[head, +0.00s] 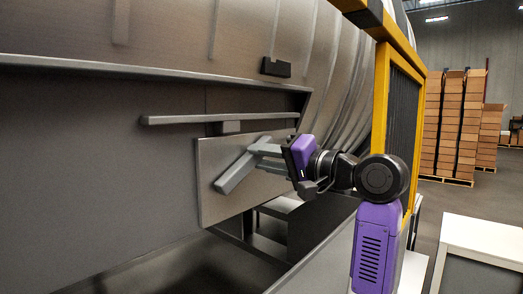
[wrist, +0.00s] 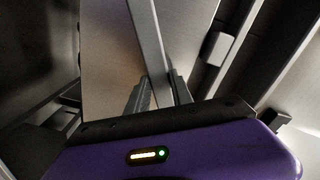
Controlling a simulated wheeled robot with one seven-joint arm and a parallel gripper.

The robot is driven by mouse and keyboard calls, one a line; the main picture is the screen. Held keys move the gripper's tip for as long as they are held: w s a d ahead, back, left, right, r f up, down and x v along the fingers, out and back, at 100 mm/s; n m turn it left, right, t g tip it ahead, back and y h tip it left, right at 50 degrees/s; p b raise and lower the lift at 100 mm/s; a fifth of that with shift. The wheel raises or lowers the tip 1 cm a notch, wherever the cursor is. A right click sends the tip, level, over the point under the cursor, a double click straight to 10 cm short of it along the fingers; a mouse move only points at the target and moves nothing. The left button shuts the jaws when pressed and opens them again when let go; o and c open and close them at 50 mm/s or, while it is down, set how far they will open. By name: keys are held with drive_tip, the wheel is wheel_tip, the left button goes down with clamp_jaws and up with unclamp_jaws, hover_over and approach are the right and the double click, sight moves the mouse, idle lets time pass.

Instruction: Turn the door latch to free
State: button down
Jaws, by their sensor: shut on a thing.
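The door latch (head: 235,173) is a grey flat bar on a light metal plate (head: 215,150) on the drum's side. It lies tilted, its lower end to the left and its upper end to the right. My gripper (head: 262,153) reaches in from the right and is shut on the latch near its upper right part. In the wrist view the latch (wrist: 147,38) runs down between the two fingers of my gripper (wrist: 160,88). The end of the latch at the gripper is partly hidden by the fingers and the purple gripper body.
A long horizontal rail (head: 190,119) with a small block (head: 229,128) sits just above the plate. A yellow frame (head: 381,95) stands right of the drum, behind my arm. A white table (head: 485,238) is at the lower right. Stacked boxes (head: 453,125) stand far back.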

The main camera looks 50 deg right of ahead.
drive_tip(key=m, duration=0.4)
drive_tip(key=f+m, duration=0.1)
drive_tip(key=shift+d+f+m, duration=0.1)
drive_tip(key=shift+d+m, duration=0.2)
drive_tip(key=shift+m, duration=0.1)
drive_tip(key=shift+f, duration=0.1)
drive_tip(key=c, duration=1.1)
unclamp_jaws()
drive_tip(key=shift+s, duration=0.1)
drive_tip(key=s+b, duration=0.2)
drive_tip(key=s, duration=0.5)
drive_tip(key=shift+s+d, duration=0.1)
drive_tip(key=shift+s, duration=0.3)
